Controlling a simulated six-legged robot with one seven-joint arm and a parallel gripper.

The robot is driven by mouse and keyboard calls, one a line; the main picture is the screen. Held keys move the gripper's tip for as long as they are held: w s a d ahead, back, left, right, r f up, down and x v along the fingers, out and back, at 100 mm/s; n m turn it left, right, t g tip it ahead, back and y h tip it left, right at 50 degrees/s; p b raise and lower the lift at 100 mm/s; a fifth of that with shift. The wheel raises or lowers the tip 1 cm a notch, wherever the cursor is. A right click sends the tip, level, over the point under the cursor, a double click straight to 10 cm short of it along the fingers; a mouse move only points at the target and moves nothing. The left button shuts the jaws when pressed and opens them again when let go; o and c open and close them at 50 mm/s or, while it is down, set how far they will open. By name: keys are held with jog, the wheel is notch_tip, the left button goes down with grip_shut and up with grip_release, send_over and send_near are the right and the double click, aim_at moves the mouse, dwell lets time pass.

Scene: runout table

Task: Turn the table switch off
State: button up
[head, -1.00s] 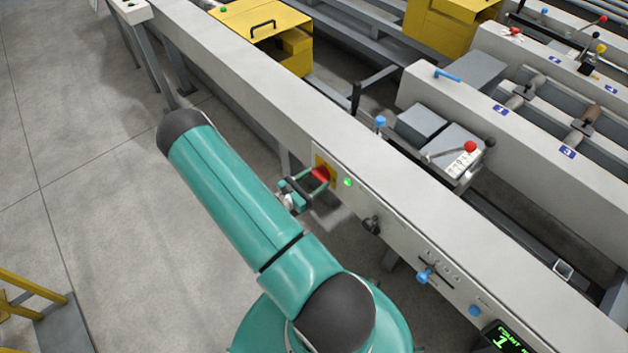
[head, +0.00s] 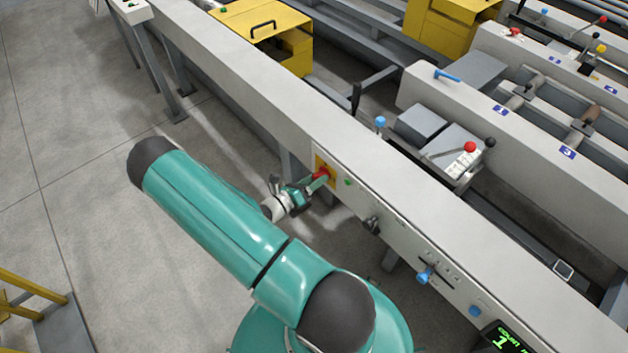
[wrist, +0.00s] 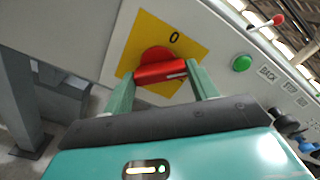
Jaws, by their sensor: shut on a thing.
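The table switch is a red rotary knob (wrist: 160,72) on a yellow plate (wrist: 188,45) marked 0, set in the side of the long grey beam. In the head view the knob (head: 321,174) shows just beyond my gripper's fingertips. My gripper (wrist: 161,70) is shut on the knob, with one teal finger at each end of its red bar. In the head view my gripper (head: 313,181) is turned on its side at the beam face. A green lamp (wrist: 242,63) beside the plate looks dull, not lit; it also shows in the head view (head: 347,182).
A black knob (head: 372,226), a blue-handled lever (head: 424,277) and a green-lettered display (head: 506,338) are farther right along the beam face. A grey leg (wrist: 22,105) stands left of the switch in the wrist view. The floor on the left is open.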

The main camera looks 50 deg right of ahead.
jog(key=n, duration=0.4)
jog(key=shift+n, duration=0.3)
jog(key=n, duration=0.5)
dwell(0.3)
jog(key=o, duration=1)
jog(key=shift+w+a, duration=0.1)
jog(key=shift+a, duration=0.05)
jog(key=v, duration=1.3)
jog(key=shift+a, duration=0.3)
jog(key=shift+r, duration=0.1)
